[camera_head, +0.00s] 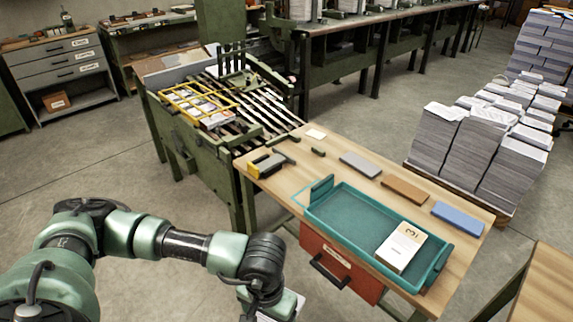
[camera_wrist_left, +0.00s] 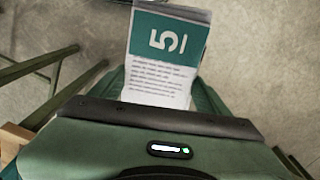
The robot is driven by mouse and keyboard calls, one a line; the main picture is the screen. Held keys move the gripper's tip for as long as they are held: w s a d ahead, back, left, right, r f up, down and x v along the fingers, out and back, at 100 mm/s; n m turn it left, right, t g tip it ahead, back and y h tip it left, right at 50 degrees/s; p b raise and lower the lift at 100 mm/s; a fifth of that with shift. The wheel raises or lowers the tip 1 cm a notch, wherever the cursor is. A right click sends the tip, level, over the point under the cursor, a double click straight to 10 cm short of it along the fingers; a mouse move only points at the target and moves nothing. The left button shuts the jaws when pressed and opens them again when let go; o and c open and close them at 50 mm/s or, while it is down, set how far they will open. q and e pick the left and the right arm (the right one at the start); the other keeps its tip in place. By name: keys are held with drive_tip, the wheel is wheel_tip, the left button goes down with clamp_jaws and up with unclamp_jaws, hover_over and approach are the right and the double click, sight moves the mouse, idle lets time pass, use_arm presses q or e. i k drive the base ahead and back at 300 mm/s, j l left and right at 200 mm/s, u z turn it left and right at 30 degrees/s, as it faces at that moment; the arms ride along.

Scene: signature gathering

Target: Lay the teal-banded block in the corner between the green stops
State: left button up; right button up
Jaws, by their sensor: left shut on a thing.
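The teal-banded block (camera_wrist_left: 160,88), with a white "5" on its band and printed text below, is held out from my left gripper in the left wrist view. In the head view my left gripper (camera_head: 272,303) is at the bottom edge, in front of the bench and over the floor, with a pale part of the block (camera_head: 290,306) showing. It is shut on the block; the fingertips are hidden. Small dark green bars, apparently the stops, lie at the bench's far left: one (camera_head: 281,142) near the edge, another (camera_head: 318,152) to its right. My right gripper is not in view.
A teal tray (camera_head: 345,240) on the wooden bench holds a white block (camera_head: 401,247) marked "3". Grey (camera_head: 361,164), brown (camera_head: 405,190) and blue (camera_head: 457,217) slabs lie behind it. A yellow-and-black tool (camera_head: 268,164) lies left. A red drawer (camera_head: 338,267) hangs below.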

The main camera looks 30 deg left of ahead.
sight(295, 152)
drive_tip(key=k+z, duration=0.1)
drive_tip(key=z, duration=0.3)
drive_tip(key=k+z, duration=0.1)
drive_tip(key=z, duration=0.3)
drive_tip(key=k+l+z, duration=0.1)
drive_tip(key=z, duration=0.3)
drive_tip(key=j+z, duration=0.5)
drive_tip(key=k+j+z, duration=0.15)
drive_tip(key=z, duration=0.3)
drive_tip(key=k+j+z, duration=0.15)
drive_tip(key=j+z, duration=0.35)
drive_tip(key=k+j, duration=0.75)
drive_tip(key=j, duration=0.25)
drive_tip(key=k+j, duration=0.75)
drive_tip(key=j, duration=0.3)
